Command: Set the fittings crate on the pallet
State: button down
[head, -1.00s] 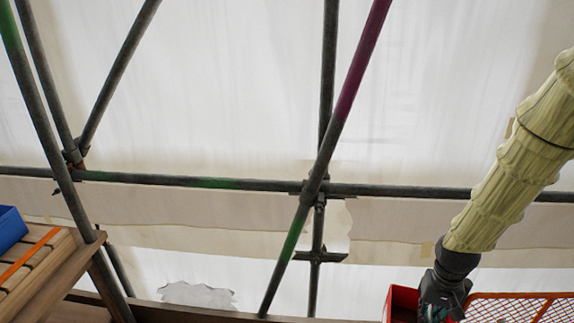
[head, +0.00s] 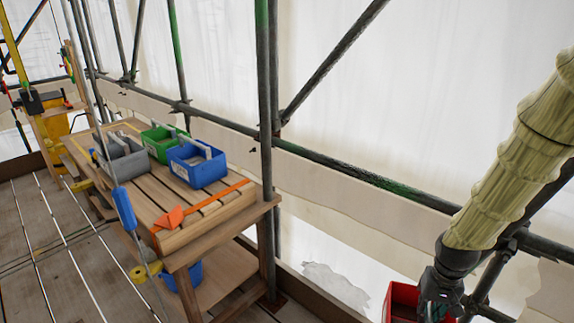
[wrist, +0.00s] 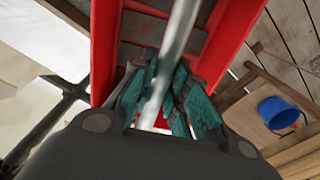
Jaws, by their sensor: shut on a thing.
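A red crate (head: 402,300), which I take to be the fittings crate, hangs at my gripper (head: 438,308) at the bottom right of the head view, partly cut off. In the wrist view my gripper (wrist: 163,88), with teal finger pads, is shut on the crate's pale metal handle bar (wrist: 178,42). The red crate walls (wrist: 226,40) show on both sides of the bar; its contents are unclear. A slatted wooden top (head: 206,204) on the bench at the left may be the pallet; I cannot tell for sure.
Grey (head: 122,160), green (head: 160,145) and blue (head: 197,167) crates stand on the bench. An orange strap (head: 222,195) crosses its near end, where slats lie bare. A blue bucket (head: 182,274) sits on the lower shelf. A scaffold post (head: 265,120) stands beside the bench.

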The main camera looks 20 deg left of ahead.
aim_at(152, 193)
jog(key=u, duration=1.2)
